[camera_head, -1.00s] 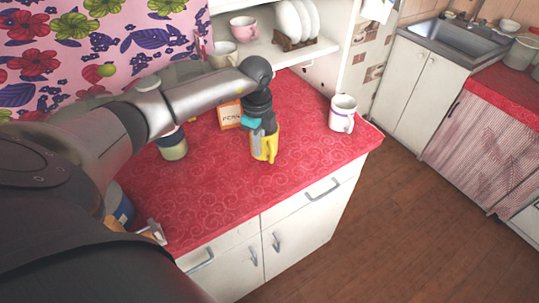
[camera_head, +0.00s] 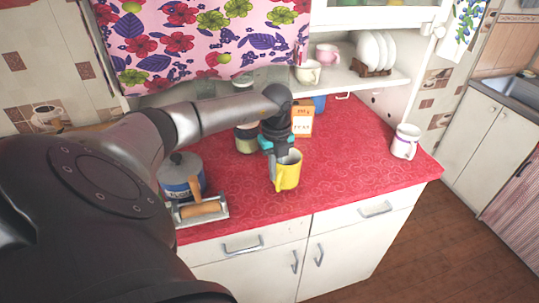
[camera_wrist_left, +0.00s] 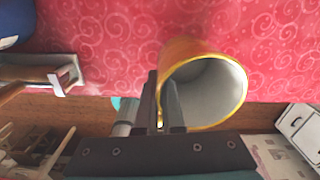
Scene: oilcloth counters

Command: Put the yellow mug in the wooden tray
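The yellow mug (camera_head: 288,172) has a pale inside and is close to upright, over the red counter. My right gripper is not in view.
A blue and white pot (camera_head: 180,177), a jar (camera_head: 247,140) and an orange-white box (camera_head: 302,120) stand on the counter (camera_head: 345,165). A white mug (camera_head: 405,141) stands at its right. The middle right is clear. A shelf holds cups and plates (camera_head: 372,52).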

